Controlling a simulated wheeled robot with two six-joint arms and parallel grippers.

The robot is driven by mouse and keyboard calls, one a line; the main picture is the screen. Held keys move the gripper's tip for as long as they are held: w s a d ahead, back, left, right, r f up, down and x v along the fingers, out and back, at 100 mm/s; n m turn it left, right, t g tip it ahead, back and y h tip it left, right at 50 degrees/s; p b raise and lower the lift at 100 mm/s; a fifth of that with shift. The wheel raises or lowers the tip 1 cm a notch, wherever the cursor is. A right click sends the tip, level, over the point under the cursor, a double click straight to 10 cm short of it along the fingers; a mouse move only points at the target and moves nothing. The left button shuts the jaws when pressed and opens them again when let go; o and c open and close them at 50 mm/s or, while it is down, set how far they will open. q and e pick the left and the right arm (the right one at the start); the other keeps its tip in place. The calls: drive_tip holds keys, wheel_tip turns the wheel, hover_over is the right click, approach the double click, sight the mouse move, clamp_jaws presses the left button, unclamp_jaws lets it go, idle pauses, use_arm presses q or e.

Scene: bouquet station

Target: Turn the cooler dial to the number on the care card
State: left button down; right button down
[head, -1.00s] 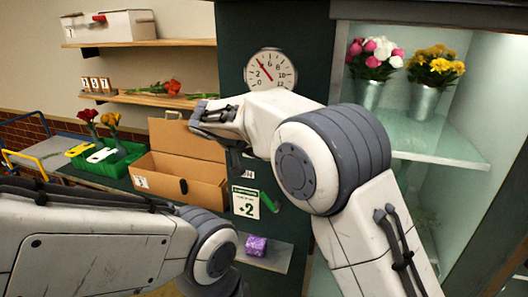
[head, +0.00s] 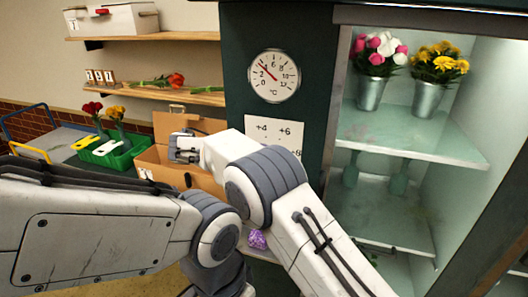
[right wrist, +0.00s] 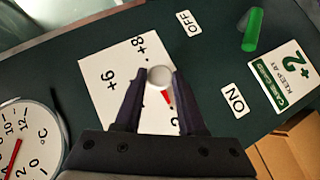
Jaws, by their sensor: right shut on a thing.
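The cooler dial is a round pale knob (right wrist: 159,76) on a white plate (right wrist: 100,88) marked +6 and +8. My right gripper (right wrist: 161,80) has its fingers shut on the knob, one on each side. The knob's red pointer (right wrist: 167,97) points down in the right wrist view, toward a partly covered figure 2. In the head view the plate (head: 275,125) shows +4 and +6, but my right arm hides the knob and gripper. The care card (right wrist: 293,77) reads "keep at +2". My left gripper is out of view below the left arm.
A round gauge (head: 274,77) with a red needle is above the plate. A green lever (right wrist: 252,29) lies near the OFF and ON labels. A glass cooler (head: 410,130) with flower buckets stands right. A carton (head: 180,165) and a green crate (head: 115,155) are left.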

idle(0.5)
drive_tip(key=c, duration=0.5)
unclamp_jaws()
